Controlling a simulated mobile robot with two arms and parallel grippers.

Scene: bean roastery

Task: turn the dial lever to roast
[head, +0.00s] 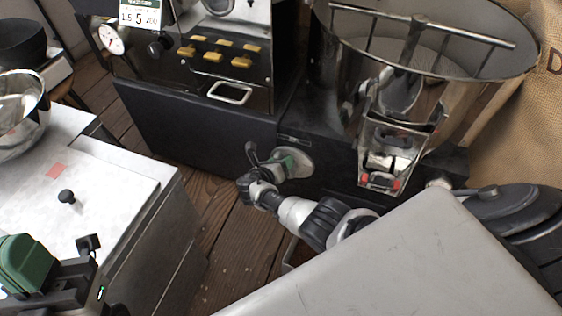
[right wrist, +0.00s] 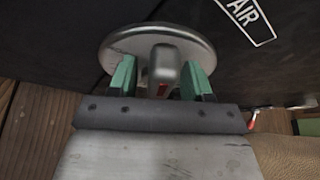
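The dial is a round silver disc (head: 301,163) low on the dark front of the roaster. In the right wrist view the disc (right wrist: 125,45) carries a grey lever (right wrist: 165,62) with a red mark on it. My right gripper (head: 283,163) is at the dial. In the right wrist view its green fingers (right wrist: 160,80) stand apart on either side of the lever. A gap shows on the left; the right finger is very close, and I cannot tell whether it touches. My left gripper (head: 55,268) is at the lower left, away from the dial; its finger opening is unclear.
An AIR label (right wrist: 245,18) is beside the dial. A panel with yellow switches (head: 215,52) and a steel drum (head: 440,60) are above. A white-topped cabinet (head: 120,190) is left, a burlap sack (head: 520,130) right. Wooden floor shows between.

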